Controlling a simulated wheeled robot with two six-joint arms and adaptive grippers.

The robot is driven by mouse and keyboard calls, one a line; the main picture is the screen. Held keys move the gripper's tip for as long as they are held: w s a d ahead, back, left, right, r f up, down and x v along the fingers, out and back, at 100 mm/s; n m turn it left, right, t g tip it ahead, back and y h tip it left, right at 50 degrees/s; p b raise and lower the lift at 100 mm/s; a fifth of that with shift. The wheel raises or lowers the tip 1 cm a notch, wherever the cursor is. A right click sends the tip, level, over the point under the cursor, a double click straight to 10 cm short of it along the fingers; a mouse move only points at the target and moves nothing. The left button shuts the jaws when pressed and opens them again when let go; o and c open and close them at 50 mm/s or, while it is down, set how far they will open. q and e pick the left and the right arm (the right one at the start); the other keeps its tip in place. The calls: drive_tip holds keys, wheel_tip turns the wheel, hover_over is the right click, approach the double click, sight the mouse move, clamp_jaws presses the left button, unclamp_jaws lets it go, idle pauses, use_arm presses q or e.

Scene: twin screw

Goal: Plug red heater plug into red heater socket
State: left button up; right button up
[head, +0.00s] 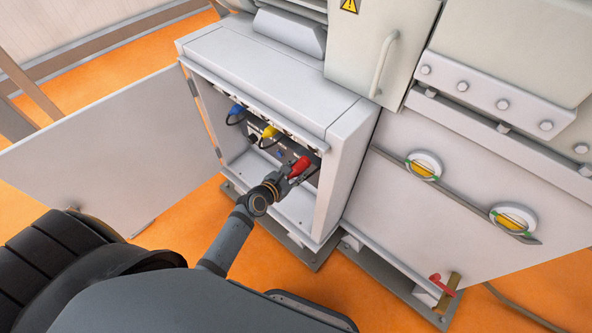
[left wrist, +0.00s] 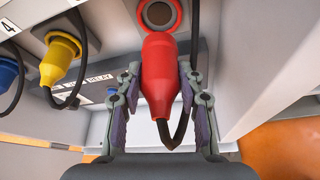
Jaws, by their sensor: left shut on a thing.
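The red heater plug (head: 301,165) is inside the open cabinet, held at the end of my left arm. In the left wrist view the red plug (left wrist: 160,75) stands upright between the fingers of my left gripper (left wrist: 158,92), which is shut on it. A black cable loops from its lower end up along the right side. The red socket (left wrist: 160,12) is just above the plug, with a red ring around a dark round opening. The plug's top end is close below the opening; I cannot tell if they touch. My right gripper is not in view.
A yellow plug (head: 269,132) and a blue plug (head: 237,110) sit in the row to the left, with looped black cables. The cabinet door (head: 105,150) stands open at left. The cabinet's right wall (head: 340,175) is close to my gripper.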

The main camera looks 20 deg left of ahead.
sight(307, 159)
use_arm(q)
drive_tip(key=w, duration=0.1)
drive_tip(key=w+d, duration=0.1)
drive_tip(key=w, duration=0.1)
drive_tip(key=shift+w+d+f+b, duration=0.1)
drive_tip(key=shift+w+d+b, duration=0.05)
drive_tip(key=shift+w+b, duration=0.2)
drive_tip(key=shift+w+d, duration=0.3)
drive_tip(key=shift+w, duration=0.5)
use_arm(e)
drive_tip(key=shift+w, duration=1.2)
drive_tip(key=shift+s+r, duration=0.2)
use_arm(q)
drive_tip(key=shift+r+p, duration=0.2)
drive_tip(key=shift+p, duration=0.3)
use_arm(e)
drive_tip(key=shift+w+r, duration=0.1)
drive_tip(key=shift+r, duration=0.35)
use_arm(q)
drive_tip(key=shift+w+d, duration=0.2)
drive_tip(key=shift+w, duration=0.3)
drive_tip(key=o, duration=1.1)
drive_tip(key=shift+o, duration=0.2)
drive_tip(key=shift+s+f, duration=0.1)
